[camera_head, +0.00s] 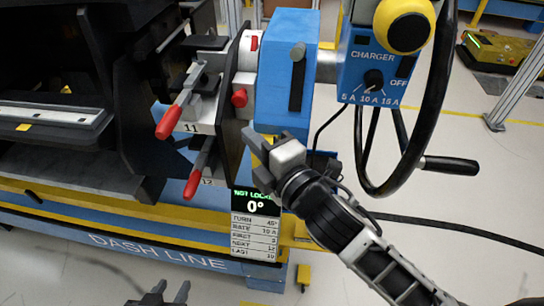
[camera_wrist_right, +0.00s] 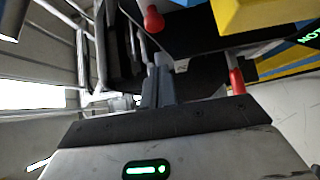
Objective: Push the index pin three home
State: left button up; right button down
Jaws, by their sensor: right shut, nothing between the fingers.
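A red knob (camera_head: 239,97), which looks like an index pin, stands out from the edge of a dark upright plate (camera_head: 226,110) beside the blue housing (camera_head: 290,90). No number three shows on it. My right gripper (camera_head: 252,152) is just below this knob, apart from it, with nothing in its fingers. In the right wrist view its fingers (camera_wrist_right: 158,85) are together, pointing at the dark plate; a red knob (camera_wrist_right: 153,20) is beyond their tips and a red grip (camera_wrist_right: 237,82) is to the right. My left gripper (camera_head: 162,294) is low at the bottom edge, its fingers apart and empty.
Red-handled clamps labelled 11 (camera_head: 169,122) and 12 (camera_head: 193,182) are left of the plate. A display (camera_head: 256,202) below reads "NOT LOCKED" and 0°. A blue charger box (camera_head: 372,65) and black handwheel (camera_head: 438,95) stand at the right.

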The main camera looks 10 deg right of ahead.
jog(key=v, duration=0.5)
jog(key=shift+b, duration=0.35)
jog(key=s+d+f+m+g+h, duration=0.2)
jog(key=s+d+f+m+g, duration=0.1)
jog(key=f+m, duration=0.7)
jog(key=s+d+f+m+g+h, duration=0.2)
jog(key=s+f+m, duration=0.4)
jog(key=f+m, duration=0.4)
notch_tip(320, 180, down, 3)
jog(key=shift+s+d+f+g, duration=0.25)
jog(key=shift+d+g, duration=0.35)
jog(key=shift+d, duration=0.15)
